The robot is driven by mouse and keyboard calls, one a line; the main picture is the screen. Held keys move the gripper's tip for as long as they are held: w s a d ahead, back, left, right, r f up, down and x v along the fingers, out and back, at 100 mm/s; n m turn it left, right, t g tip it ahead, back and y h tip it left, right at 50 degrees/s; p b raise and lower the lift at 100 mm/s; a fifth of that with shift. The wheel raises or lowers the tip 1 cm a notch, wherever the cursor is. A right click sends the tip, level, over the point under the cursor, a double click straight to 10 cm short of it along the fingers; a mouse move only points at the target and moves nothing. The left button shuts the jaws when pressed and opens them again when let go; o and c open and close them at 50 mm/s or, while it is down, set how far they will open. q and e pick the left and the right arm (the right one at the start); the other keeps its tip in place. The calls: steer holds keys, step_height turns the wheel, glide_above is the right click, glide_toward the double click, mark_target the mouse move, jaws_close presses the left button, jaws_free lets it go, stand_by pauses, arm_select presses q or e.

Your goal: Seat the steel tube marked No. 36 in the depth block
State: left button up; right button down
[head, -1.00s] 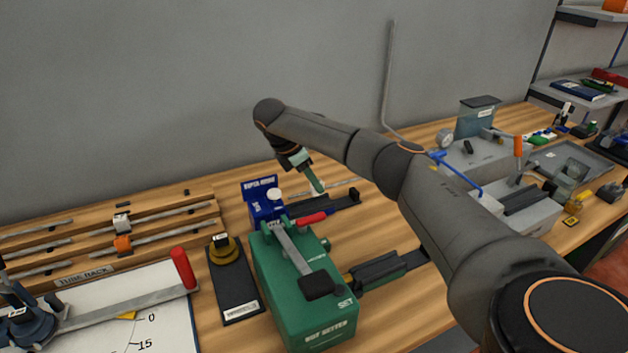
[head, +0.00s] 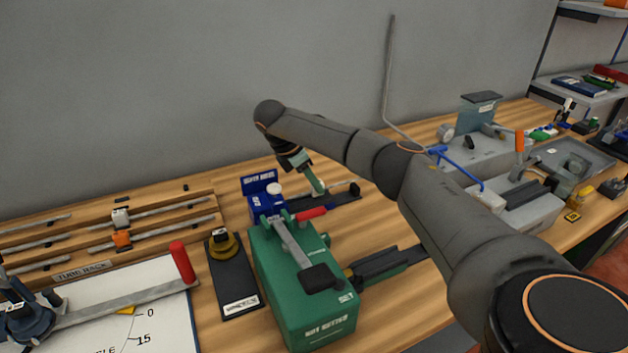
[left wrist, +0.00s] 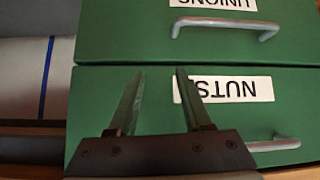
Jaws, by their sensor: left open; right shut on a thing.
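My right gripper (head: 319,189) has pale green fingers and points down over the dark channel (head: 338,197) beside a blue block (head: 266,204). It is shut on a thin pale tube (head: 339,185), of which only a short length shows to the right of the fingers. No number is legible on it. I cannot tell from the lettering which fixture is the depth block; the blue block has a white knob on top. My left gripper (left wrist: 158,100) is open and empty in the left wrist view, in front of green drawers.
A green nut setter (head: 300,290) with a red-handled lever stands in front of the blue block. A tube rack (head: 180,211) with several tubes and a bender (head: 30,318) are at left. Grey machines (head: 480,155) stand at right. The left wrist view shows a NUTS drawer (left wrist: 240,120).

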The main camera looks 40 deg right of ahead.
steer(key=shift+f+b, duration=0.3)
steer(key=shift+f, duration=0.45)
stand_by(0.8)
steer(key=shift+a, duration=0.1)
steer(key=shift+w+a, duration=0.2)
steer(key=shift+a, duration=0.45)
steer(key=shift+w+a, duration=0.25)
steer(key=shift+a, duration=0.35)
steer(key=shift+w+a, duration=0.2)
steer(key=shift+a, duration=0.45)
steer(key=shift+a, duration=0.25)
steer(key=shift+w+a, duration=0.1)
steer(key=shift+c, duration=1.5)
jaws_free()
steer(key=shift+r, duration=0.15)
